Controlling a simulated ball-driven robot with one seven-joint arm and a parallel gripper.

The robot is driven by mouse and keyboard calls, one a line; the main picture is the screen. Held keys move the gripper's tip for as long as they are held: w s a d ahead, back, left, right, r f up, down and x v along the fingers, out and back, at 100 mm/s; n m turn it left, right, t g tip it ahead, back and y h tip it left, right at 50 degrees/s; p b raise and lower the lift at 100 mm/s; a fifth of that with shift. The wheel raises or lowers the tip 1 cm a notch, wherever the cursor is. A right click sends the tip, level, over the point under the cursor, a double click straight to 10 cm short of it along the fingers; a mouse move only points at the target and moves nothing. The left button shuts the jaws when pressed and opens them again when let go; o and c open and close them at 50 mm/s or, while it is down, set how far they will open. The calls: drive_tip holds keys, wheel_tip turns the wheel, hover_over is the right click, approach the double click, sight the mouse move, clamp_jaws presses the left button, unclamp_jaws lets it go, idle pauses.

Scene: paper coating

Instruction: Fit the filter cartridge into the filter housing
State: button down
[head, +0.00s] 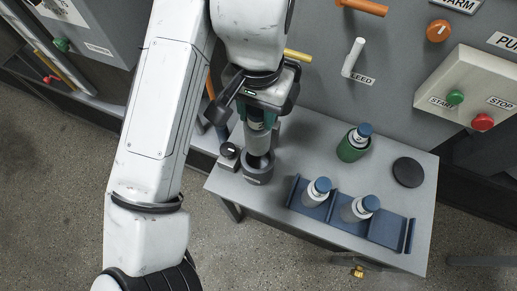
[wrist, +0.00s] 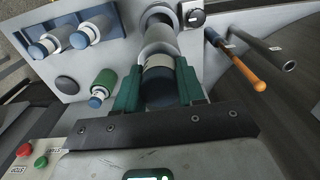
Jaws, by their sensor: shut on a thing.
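My gripper (head: 259,122) is shut on the filter cartridge (head: 258,143), a grey cylinder held upright over the filter housing. In the wrist view, the green fingers of my gripper (wrist: 159,92) grip either side of the cartridge's dark end (wrist: 160,86), with a pale band beyond it.
A blue rack (head: 387,230) holds two pale, blue-capped bottles. A green, blue-capped bottle (head: 350,149) stands behind it. A black disc (head: 408,172) lies at the right. A black knob (head: 229,150) is left of the housing. An orange-handled lever (wrist: 240,62) rises nearby.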

sight(258, 151)
wheel_tip(258, 151, down, 12)
drive_tip(key=shift+d+r+b, duration=0.1)
drive_tip(key=shift+b, duration=0.85)
drive_tip(key=shift+f, duration=2.65)
drive_tip(key=c, duration=0.7)
unclamp_jaws()
drive_tip(key=shift+r, duration=0.1)
wheel_tip(258, 151, up, 12)
drive_tip(key=shift+r+p, duration=0.15)
drive_tip(key=shift+p, duration=0.6)
